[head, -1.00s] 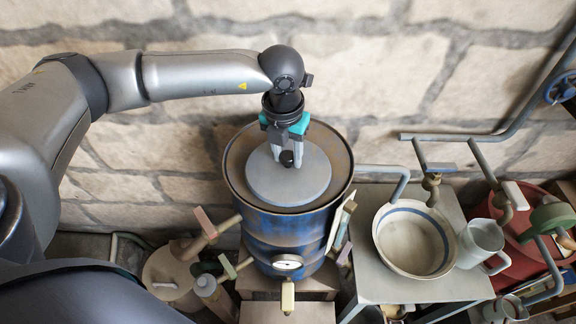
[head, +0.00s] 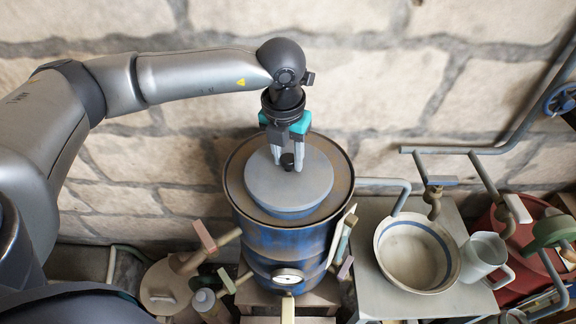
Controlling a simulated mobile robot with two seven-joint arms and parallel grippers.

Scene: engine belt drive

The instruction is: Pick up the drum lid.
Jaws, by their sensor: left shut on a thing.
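The drum lid (head: 265,190) is a round grey disc with a dark knob at its middle. My left gripper (head: 289,163) points straight down and is shut on the lid's knob. The lid is level and seems to stand a little above the top of the blue, rusty drum (head: 262,240). A blue band shows below the lid's front edge; I cannot tell whether it is part of the lid or of the drum. My right gripper is out of view.
A stone wall (head: 400,85) stands close behind the drum. To the right, a grey table (head: 366,290) bears a wide bowl (head: 392,262) and a pitcher (head: 483,255), with pipes and taps above. Taps and a round lidded pot (head: 160,280) crowd the left front.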

